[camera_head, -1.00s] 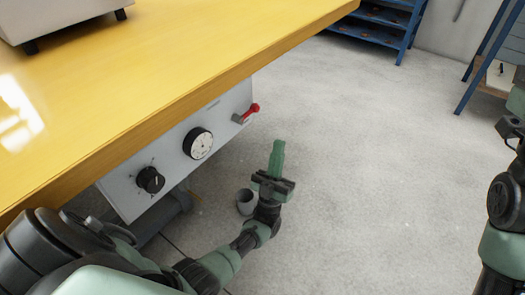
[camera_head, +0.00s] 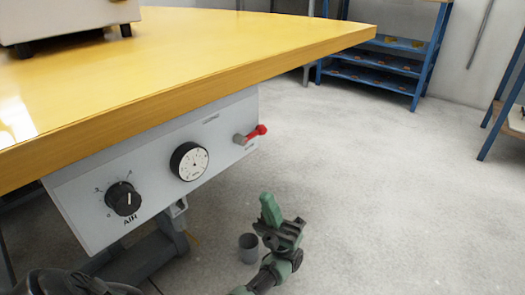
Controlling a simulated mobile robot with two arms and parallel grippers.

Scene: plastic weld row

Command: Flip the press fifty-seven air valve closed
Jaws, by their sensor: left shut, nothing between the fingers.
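The air valve has a red lever (camera_head: 257,133) on a small grey body, at the right end of a light grey panel (camera_head: 85,205) under the yellow table. The lever points out to the right and slightly up. My left gripper (camera_head: 269,208) is shut and empty, green fingers pointing up. It is below the valve in the picture and clearly apart from it. The small print by the valve is unreadable. My right gripper is out of view.
The panel also carries a round gauge (camera_head: 189,161) and a black knob (camera_head: 123,199) marked AIR. The yellow table edge (camera_head: 200,96) overhangs the panel. Blue shelving (camera_head: 385,70) stands behind; the floor (camera_head: 400,200) between is open.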

